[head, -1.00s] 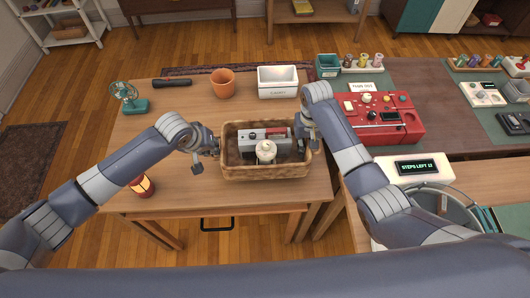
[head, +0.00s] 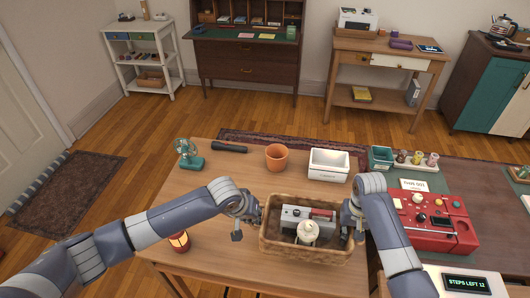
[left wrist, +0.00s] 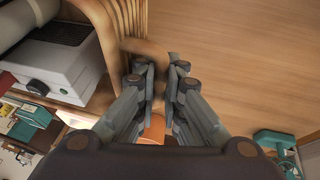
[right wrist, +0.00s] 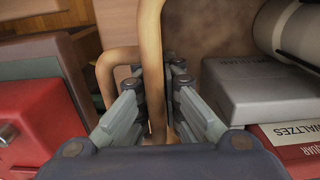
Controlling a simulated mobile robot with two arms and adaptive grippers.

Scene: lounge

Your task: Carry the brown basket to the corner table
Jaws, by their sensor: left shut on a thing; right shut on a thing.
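The brown basket (head: 306,254) is a wicker basket at the front of the wooden table (head: 215,188) in the head view. It holds a grey box-like device (head: 296,213), a cream round object (head: 308,232) and a red item. My left gripper (head: 256,220) is at the basket's left end; in the left wrist view its fingers (left wrist: 158,82) are closed around the handle loop. My right gripper (head: 347,222) is at the right end; in the right wrist view its fingers (right wrist: 162,92) close on the other handle. I cannot tell whether the basket's bottom touches the table.
On the table stand a teal fan (head: 188,155), an orange pot (head: 277,157), a white bin (head: 328,165) and a small lantern (head: 179,241). A red device (head: 437,225) is close on the right. Beyond are a white shelf (head: 140,55), a dark desk (head: 245,60) and a wooden side table (head: 385,60).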

